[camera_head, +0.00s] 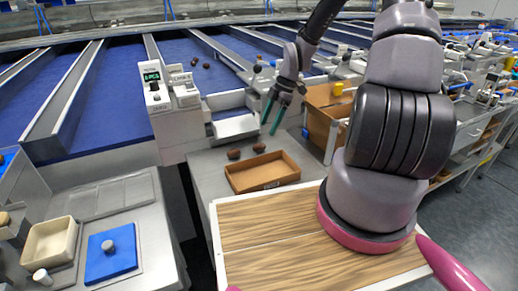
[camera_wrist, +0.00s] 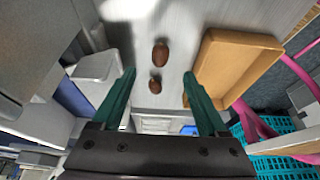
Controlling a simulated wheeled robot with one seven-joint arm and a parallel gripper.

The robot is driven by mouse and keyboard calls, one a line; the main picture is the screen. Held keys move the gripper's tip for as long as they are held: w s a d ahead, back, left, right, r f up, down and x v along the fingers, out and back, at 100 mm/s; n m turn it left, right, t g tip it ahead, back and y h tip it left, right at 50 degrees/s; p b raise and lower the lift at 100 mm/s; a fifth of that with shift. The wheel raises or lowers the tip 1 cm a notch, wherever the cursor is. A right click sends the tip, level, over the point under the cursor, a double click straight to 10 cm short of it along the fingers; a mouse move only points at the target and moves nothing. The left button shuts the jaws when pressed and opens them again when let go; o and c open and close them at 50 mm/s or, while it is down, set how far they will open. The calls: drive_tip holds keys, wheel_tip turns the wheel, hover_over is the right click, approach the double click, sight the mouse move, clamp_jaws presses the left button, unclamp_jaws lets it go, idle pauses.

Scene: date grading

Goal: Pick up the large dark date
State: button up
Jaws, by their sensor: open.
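Two dark reddish-brown dates lie a little apart on the grey metal bench top. In the head view one date (camera_head: 233,154) is at left and the other date (camera_head: 259,147) at right, both behind an open tan tray. In the wrist view the upper date (camera_wrist: 160,53) looks larger than the lower date (camera_wrist: 155,84). My gripper (camera_head: 270,116) is open and empty, with its green fingers pointing down above the bench, behind the dates in the head view. In the wrist view my gripper (camera_wrist: 159,73) has both dates in the gap between its finger lines.
The tan tray (camera_head: 233,184) stands close in front of the dates. A wooden-topped surface (camera_head: 270,240) is nearer me. A white device with a green display (camera_head: 152,88) stands left, and a brown box (camera_head: 318,122) stands right. Blue conveyor lanes lie behind.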

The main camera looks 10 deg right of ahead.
sight(261, 144)
drive_tip(key=x, duration=0.8)
drive_tip(key=shift+f, duration=0.15)
drive_tip(key=c, duration=0.9)
